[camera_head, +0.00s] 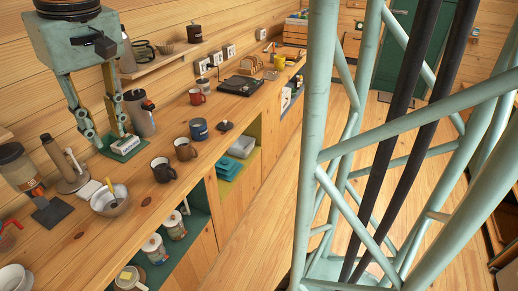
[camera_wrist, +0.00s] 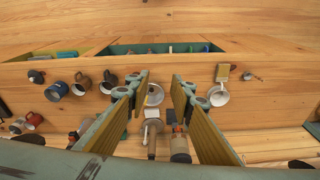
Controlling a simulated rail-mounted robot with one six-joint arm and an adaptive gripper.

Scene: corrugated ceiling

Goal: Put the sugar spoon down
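A small pale bowl (camera_head: 108,204) stands on the wooden counter in the head view. A spoon with a yellowish handle (camera_head: 112,191) leans in it, handle up. In the wrist view the bowl (camera_wrist: 154,97) shows between my fingers, farther off. My gripper (camera_head: 108,138) hangs over the counter at the upper left of the head view, behind the bowl. Its two fingers also show in the wrist view (camera_wrist: 160,80), spread wide with nothing held between them. The spoon is too small to make out clearly in the wrist view.
A black mug (camera_head: 162,170), a brown mug (camera_head: 187,149) and a blue mug (camera_head: 198,129) stand right of the bowl. The counter's front strip is mostly bare.

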